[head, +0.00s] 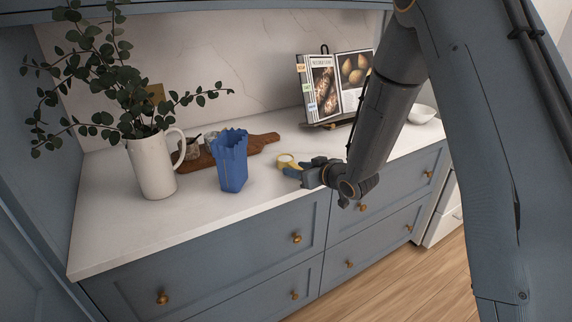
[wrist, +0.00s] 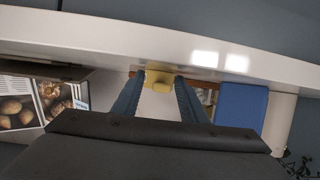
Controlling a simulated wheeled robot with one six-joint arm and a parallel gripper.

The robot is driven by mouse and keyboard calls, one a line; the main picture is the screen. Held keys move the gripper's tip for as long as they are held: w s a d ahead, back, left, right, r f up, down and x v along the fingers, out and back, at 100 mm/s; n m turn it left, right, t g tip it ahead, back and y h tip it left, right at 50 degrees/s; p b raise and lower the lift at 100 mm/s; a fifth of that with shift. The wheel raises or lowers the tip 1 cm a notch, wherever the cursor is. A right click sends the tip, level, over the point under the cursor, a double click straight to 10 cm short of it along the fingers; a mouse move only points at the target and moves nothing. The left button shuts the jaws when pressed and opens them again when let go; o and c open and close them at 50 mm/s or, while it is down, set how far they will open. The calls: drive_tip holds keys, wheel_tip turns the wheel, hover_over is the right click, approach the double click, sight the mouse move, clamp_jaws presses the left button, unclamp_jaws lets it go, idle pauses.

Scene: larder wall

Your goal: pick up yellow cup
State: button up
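The yellow cup (head: 287,161) is small and pale. It stands on the white counter, right of the blue vase and in front of the wooden board. My gripper (head: 293,171) reaches low over the counter from the right, its blue fingertips just at the cup's near side and hiding part of it. In the wrist view, my gripper (wrist: 160,80) has its two fingers spread apart, and the yellow cup (wrist: 158,76) shows in the gap at the fingertips. I cannot tell whether either finger touches it.
A blue jagged-rimmed vase (head: 232,163) and a white pitcher (head: 152,167) with leafy branches stand left. A wooden board (head: 262,141) lies behind. An open cookbook (head: 335,85) on a stand and a white bowl (head: 421,114) are right. The front counter strip is clear.

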clamp_jaws()
